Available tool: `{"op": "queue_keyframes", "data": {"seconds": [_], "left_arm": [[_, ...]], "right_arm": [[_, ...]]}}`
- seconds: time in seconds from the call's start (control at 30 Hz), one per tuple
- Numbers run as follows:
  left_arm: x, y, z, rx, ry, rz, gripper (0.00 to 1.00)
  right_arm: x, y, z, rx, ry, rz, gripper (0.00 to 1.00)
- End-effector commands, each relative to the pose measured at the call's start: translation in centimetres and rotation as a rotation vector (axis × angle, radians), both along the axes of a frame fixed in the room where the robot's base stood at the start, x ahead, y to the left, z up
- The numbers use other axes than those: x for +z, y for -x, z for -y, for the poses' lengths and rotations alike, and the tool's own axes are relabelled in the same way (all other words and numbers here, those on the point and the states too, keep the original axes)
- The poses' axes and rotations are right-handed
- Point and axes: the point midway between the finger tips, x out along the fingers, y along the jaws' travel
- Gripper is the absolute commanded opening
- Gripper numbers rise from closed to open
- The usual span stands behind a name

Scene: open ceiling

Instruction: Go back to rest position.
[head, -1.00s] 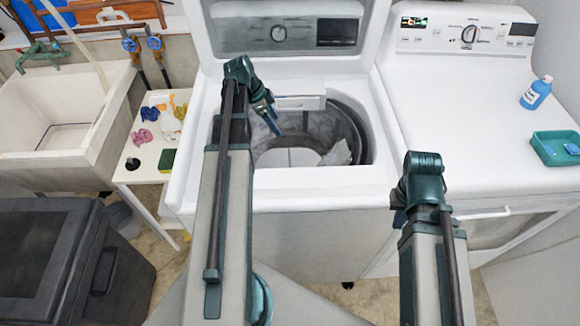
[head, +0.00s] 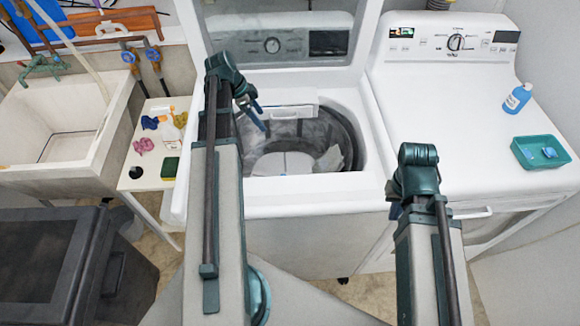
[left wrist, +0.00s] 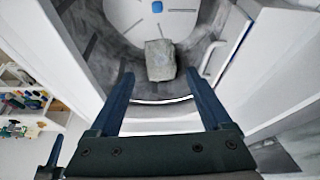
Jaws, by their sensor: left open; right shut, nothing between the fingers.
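My left gripper (head: 259,117) hangs over the open top of the white washing machine (head: 310,212). It is open and empty, and its two blue fingers also show spread apart in the left wrist view (left wrist: 158,76). A grey cloth-like piece (left wrist: 160,60) lies inside the drum beyond the fingertips, apart from them; a pale piece (head: 331,158) shows in the drum in the head view. My right gripper (head: 395,211) is mostly hidden behind its own arm, in front of the gap between washer and dryer. Only a small dark blue part of it shows, with nothing seen in it.
The washer lid (head: 282,15) stands raised. A dryer (head: 440,110) at the right carries a blue bottle (head: 517,98) and a teal tray (head: 541,151). A sink (head: 60,130), a small table (head: 150,180) and a dark bin (head: 60,265) stand left.

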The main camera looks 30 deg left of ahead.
Motion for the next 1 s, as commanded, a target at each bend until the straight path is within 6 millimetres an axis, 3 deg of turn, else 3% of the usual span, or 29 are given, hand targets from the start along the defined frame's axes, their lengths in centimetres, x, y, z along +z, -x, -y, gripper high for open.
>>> {"op": "queue_keyframes", "data": {"seconds": [0.23,0.37,0.67,0.8,1.0], "left_arm": [[0.0,0.0,0.1,0.001,0.000,-0.002,0.82],[-0.2,-0.1,2.7,0.013,-0.002,-0.037,0.82],[-1.2,1.6,17.9,0.171,-0.081,-0.250,0.82],[-1.5,3.9,24.3,0.271,-0.153,-0.317,0.82],[-1.6,8.0,31.4,0.424,-0.260,-0.347,0.82]], "right_arm": [[0.0,0.0,0.0,0.000,0.000,0.000,0.00],[0.0,0.0,0.0,0.000,0.000,0.000,0.00],[0.0,0.0,0.0,0.000,0.000,0.000,0.00],[0.0,0.0,0.0,0.000,0.000,0.000,0.00],[0.0,0.0,0.0,0.000,0.000,0.000,0.00]]}}
